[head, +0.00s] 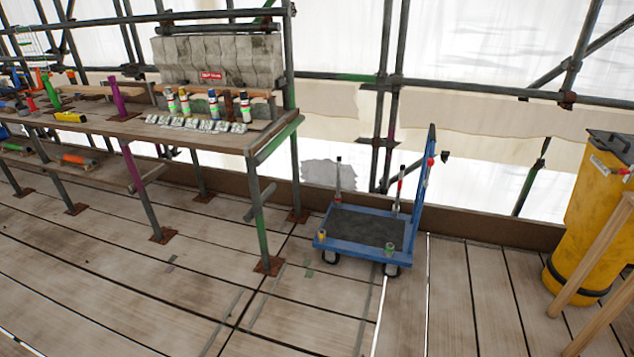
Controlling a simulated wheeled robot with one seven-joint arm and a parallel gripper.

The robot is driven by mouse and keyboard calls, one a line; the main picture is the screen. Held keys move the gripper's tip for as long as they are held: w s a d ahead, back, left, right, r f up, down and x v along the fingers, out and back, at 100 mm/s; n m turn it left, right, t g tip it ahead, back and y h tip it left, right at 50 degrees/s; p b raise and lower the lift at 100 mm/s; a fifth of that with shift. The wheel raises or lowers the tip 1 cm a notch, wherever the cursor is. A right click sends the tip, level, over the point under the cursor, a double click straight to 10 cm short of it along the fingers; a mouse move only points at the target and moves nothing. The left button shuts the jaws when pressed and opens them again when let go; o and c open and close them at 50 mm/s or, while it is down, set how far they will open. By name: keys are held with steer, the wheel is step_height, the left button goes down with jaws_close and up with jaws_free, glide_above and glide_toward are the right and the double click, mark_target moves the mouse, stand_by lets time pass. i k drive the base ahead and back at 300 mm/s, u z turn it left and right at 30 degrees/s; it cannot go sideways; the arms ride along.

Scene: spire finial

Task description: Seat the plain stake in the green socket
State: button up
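A blue flatbed trolley (355,255) with a dark mat stands on the plank deck at centre right. A short green socket (389,249) is at its front right corner, and I see nothing standing in it. A short yellow-topped socket (321,236) is at its front left corner. A thin pale stake with a dark top (338,174) stands upright at the back left corner; I see no coloured band on it, so it may be the plain stake. Another upright stake with a red band (399,188) stands at the back right. My gripper is not in view.
A scaffold workbench (205,135) at left holds several bottles (185,103), metal pieces and tools. A yellow bin (590,220) and wooden legs (592,255) stand at far right. The trolley's blue handle (422,185) rises on its right. Deck in front is clear.

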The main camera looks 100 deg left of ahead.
mark_target(388, 236)
steer(key=u, duration=0.45)
steer(key=k, duration=1.05)
steer(key=u, duration=0.85)
steer(key=i, duration=0.95)
steer(key=u, duration=0.95)
steer(key=i, duration=1.2)
steer(key=u, duration=0.8)
steer(key=i, duration=1.5)
steer(key=u, duration=0.25)
